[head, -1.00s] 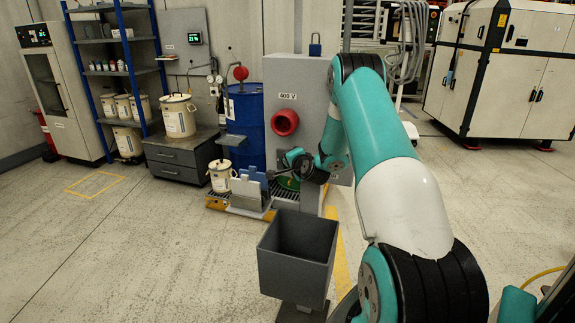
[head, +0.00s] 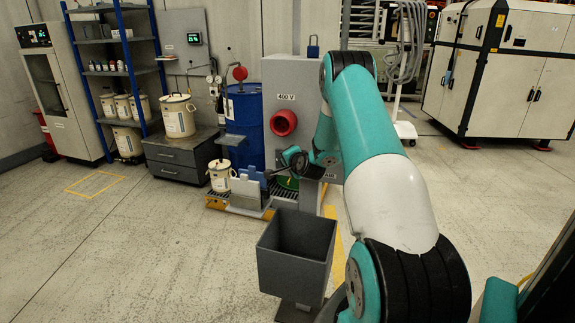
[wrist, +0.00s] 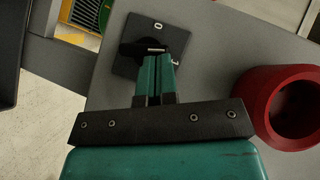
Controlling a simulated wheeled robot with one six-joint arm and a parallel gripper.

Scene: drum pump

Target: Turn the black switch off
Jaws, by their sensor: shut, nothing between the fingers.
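The black switch (wrist: 128,49) is in the wrist view, on the grey cabinet face (wrist: 215,55). It has a square dark plate and a knob with a white line lying roughly across the picture. A white 0 is printed at the plate's upper edge, and another small white mark is at its right. My gripper (wrist: 158,58) is shut and empty, its tips overlapping the knob's edge in the picture. I cannot tell whether they touch it. In the head view I cannot make out the switch; my arm covers part of the cabinet (head: 296,75).
A red round socket (wrist: 292,108) sticks out close to the right of my gripper; it also shows in the head view (head: 283,122). A grey open bin (head: 297,262) stands in front. A blue drum (head: 243,125) is left of the cabinet. Floor at left is clear.

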